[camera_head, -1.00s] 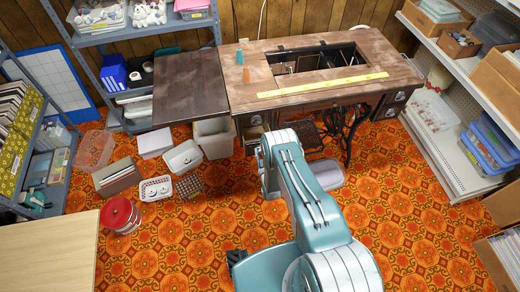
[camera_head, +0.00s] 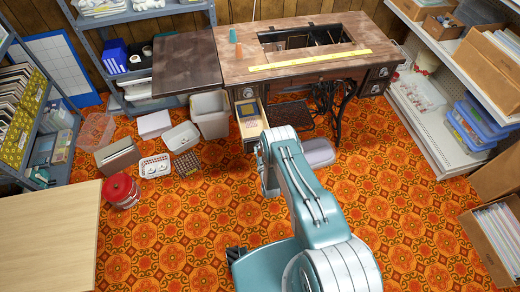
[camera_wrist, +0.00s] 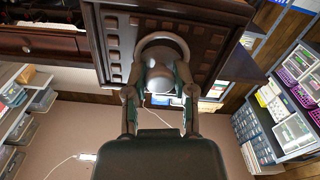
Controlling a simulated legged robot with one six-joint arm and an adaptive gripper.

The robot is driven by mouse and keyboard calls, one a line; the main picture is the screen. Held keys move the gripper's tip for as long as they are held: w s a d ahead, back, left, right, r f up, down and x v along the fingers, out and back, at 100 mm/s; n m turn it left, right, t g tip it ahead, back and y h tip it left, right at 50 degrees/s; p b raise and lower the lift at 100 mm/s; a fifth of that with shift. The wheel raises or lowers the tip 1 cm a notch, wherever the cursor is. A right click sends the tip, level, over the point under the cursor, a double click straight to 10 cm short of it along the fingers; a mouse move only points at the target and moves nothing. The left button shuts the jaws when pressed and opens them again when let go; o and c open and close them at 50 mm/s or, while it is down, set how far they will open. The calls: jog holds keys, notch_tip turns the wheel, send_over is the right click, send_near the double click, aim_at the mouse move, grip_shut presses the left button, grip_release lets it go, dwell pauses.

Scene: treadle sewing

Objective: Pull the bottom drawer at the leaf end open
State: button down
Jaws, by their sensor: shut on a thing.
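The treadle sewing table (camera_head: 300,75) has a dark wooden leaf (camera_head: 185,65) on its left. Below the leaf end, under a drawer front with a metal pull (camera_head: 243,93), the bottom drawer (camera_head: 262,131) stands out from the cabinet. Its inside shows, with a yellowish item (camera_head: 249,108) in it. In the wrist view my gripper (camera_wrist: 161,72) is shut on the round pull (camera_wrist: 160,99) of a dark panelled drawer front (camera_wrist: 118,58).
A bin (camera_head: 210,113) stands left of the drawer, with baskets and boxes on the floor beyond it. A grey rounded object (camera_head: 319,153) lies right of my arm. A red tin (camera_head: 121,190) and pale table (camera_head: 50,235) are at left. Patterned floor is clear at right.

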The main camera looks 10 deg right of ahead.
jog(key=shift+a, duration=0.1)
jog(key=shift+c, duration=2.2)
grip_release()
jog(key=shift+s, duration=0.1)
jog(key=s, duration=1.1)
jog(key=shift+s, duration=0.4)
jog(key=shift+w, duration=0.1)
